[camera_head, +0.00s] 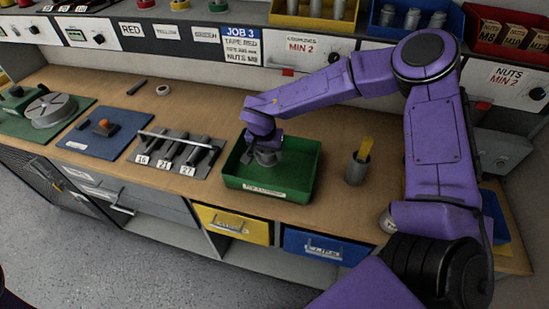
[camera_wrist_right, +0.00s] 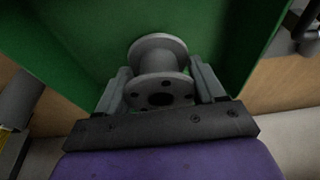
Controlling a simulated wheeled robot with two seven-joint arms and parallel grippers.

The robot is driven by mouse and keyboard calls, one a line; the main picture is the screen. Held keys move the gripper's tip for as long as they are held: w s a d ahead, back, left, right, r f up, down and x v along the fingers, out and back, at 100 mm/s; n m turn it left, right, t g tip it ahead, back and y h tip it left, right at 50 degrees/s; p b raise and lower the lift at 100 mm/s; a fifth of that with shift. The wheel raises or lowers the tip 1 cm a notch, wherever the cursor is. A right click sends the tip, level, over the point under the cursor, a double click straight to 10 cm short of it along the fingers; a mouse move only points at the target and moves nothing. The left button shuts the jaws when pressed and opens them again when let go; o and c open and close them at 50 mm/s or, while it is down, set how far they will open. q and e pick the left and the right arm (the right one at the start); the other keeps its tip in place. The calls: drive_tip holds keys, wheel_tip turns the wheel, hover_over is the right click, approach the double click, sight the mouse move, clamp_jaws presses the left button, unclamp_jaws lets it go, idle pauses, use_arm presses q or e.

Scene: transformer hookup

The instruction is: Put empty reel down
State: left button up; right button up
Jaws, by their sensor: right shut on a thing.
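The empty reel (camera_wrist_right: 158,72) is a bare grey spool with flanged ends, held between the two fingers of my right gripper (camera_wrist_right: 160,95) in the right wrist view. In the head view the reel (camera_head: 266,158) shows just below my right gripper (camera_head: 264,146), inside the outline of the green tray (camera_head: 305,172). The tray's green floor and walls surround the reel in the wrist view. I cannot tell whether the reel touches the tray floor. The tray stands on the wooden bench and has a white label on its front wall. My left gripper is not in view.
A grey cup (camera_head: 356,170) with a yellow item stands right of the tray. A tool rack (camera_head: 180,153) with numbered slots, a blue mat (camera_head: 105,133) and a green mat (camera_head: 72,120) lie to the left. Shelves with colored bins (camera_head: 400,18) run along the back.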

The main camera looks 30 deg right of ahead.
sight(274, 158)
drive_tip(key=f, duration=0.1)
drive_tip(key=d+f, duration=0.1)
drive_tip(key=f, duration=0.1)
drive_tip(key=s+f, duration=0.1)
drive_tip(key=shift+d+f, duration=0.4)
drive_tip(key=shift+w+f, duration=0.15)
drive_tip(key=shift+f, duration=0.25)
drive_tip(key=shift+f, duration=0.1)
drive_tip(key=o, duration=1.2)
drive_tip(key=v, duration=1.2)
drive_tip(key=shift+a, duration=0.1)
